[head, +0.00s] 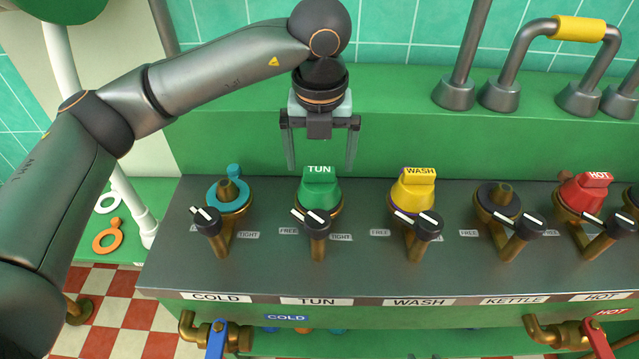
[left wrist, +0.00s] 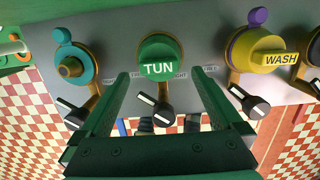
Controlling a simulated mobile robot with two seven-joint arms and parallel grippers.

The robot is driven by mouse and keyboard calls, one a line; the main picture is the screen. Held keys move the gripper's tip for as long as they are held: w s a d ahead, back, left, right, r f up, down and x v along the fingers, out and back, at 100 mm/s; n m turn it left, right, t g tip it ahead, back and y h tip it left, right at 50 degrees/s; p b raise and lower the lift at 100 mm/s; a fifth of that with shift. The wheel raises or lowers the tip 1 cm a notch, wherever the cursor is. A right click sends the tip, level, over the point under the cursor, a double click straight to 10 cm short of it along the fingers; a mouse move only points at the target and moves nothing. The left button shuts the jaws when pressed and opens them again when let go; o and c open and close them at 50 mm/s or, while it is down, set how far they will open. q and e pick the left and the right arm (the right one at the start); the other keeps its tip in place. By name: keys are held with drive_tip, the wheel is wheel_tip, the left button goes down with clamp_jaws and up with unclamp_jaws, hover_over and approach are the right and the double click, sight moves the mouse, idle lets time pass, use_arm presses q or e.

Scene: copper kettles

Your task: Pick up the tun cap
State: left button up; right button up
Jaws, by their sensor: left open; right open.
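The green tun cap (head: 319,187) with a white TUN label sits on its brass fitting on the grey panel. It also shows in the left wrist view (left wrist: 158,54), beyond the fingertips. My left gripper (head: 322,165) is open and empty, its fingers pointing down just above and behind the cap in the head view. In the left wrist view the fingers (left wrist: 162,80) stand apart on either side below the cap, not closed on it. A black lever (head: 316,224) with a white mark is in front of the cap. My right gripper is not in view.
The yellow wash cap (head: 412,190) stands to the right, and the red hot cap (head: 584,190) further right. The cold fitting (head: 228,190), with a teal ring, and the kettle fitting (head: 497,196) have no cap. Pipes (head: 455,90) rise behind on the right.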

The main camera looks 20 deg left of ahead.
sight(320, 169)
use_arm(q)
drive_tip(key=f, duration=0.4)
drive_tip(key=shift+w+a+f, duration=0.25)
drive_tip(key=shift+w, duration=0.15)
drive_tip(key=c, duration=1.2)
drive_tip(key=shift+r, duration=0.2)
drive_tip(key=shift+r, duration=0.6)
drive_tip(key=s+d+r, duration=0.7)
drive_tip(key=s+r, duration=0.4)
drive_tip(key=s, duration=0.1)
drive_tip(key=shift+r, duration=0.25)
drive_tip(key=shift+s, duration=0.1)
